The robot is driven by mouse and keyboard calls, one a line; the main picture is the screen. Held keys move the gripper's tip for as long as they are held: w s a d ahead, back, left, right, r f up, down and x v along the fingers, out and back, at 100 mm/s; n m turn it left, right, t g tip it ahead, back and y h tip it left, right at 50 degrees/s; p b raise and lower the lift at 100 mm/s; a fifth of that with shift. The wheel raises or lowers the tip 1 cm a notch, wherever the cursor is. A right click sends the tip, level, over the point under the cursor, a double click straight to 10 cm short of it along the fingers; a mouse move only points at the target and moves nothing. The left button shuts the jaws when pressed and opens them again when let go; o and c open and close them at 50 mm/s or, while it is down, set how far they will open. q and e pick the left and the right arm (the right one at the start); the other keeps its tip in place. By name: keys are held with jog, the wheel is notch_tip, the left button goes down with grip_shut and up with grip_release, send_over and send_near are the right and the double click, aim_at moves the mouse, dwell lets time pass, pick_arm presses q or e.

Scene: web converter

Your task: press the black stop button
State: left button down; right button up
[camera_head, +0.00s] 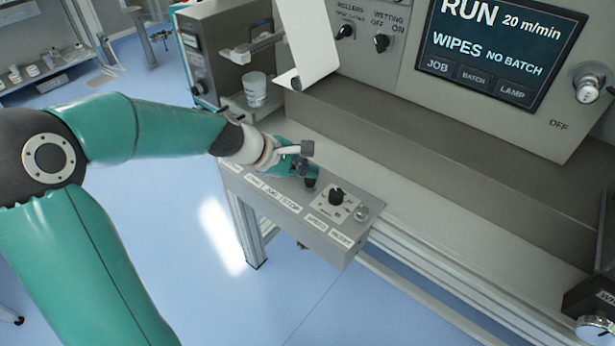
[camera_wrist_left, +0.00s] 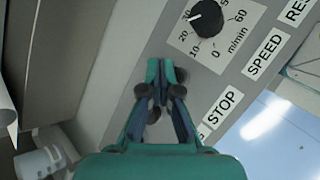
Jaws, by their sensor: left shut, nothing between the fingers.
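The grey control panel (camera_head: 270,192) carries a row of labels along its front edge. The STOP label (camera_wrist_left: 221,105) shows in the left wrist view. My left gripper (camera_wrist_left: 160,78) is shut and empty, its fingertips together over the panel beside that label and below the speed dial. In the head view my left gripper (camera_head: 308,178) points down at the panel, left of the speed dial. The black stop button cannot be made out; the fingers cover the area beside its label. Whether the fingertips touch anything is unclear. My right gripper is not in view.
The black speed dial (camera_head: 336,195) stands close to the gripper, and a pale round button (camera_head: 362,213) lies beyond it. The screen (camera_head: 498,45) reads RUN, 20 m/min. A white web (camera_head: 308,40) and a clear cup (camera_head: 255,90) are behind the gripper.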

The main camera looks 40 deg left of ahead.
aim_at(308, 180)
pick_arm(q)
jog(key=shift+f+b, duration=0.45)
jog(key=shift+f, duration=0.05)
dwell(0.3)
jog(key=shift+r, duration=0.1)
jog(key=shift+r+p, duration=0.95)
notch_tip(308, 180, up, 5)
jog(key=p, duration=0.4)
jog(key=shift+p, duration=0.4)
dwell(0.4)
